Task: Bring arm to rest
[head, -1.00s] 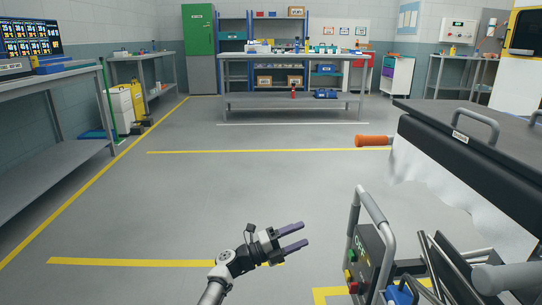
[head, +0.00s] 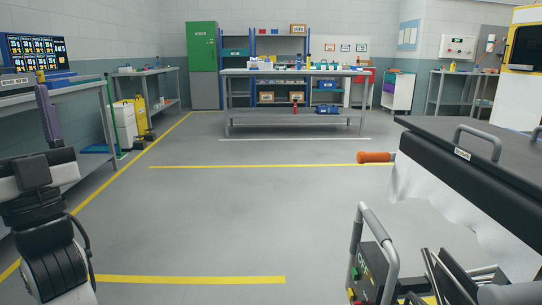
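My arm stands large and close at the left edge of the head view, with its grey and black links rising from the bottom left corner. My gripper (head: 45,98) is at its top, fingers pointing up. The fingers are seen edge-on and overlap, so the gap between them is hidden. No object shows in the gripper. It appears in front of the left workbench (head: 88,92); whether it touches the bench cannot be told.
A far workbench (head: 300,73) and green cabinet (head: 202,60) stand at the back. The middle floor is clear.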

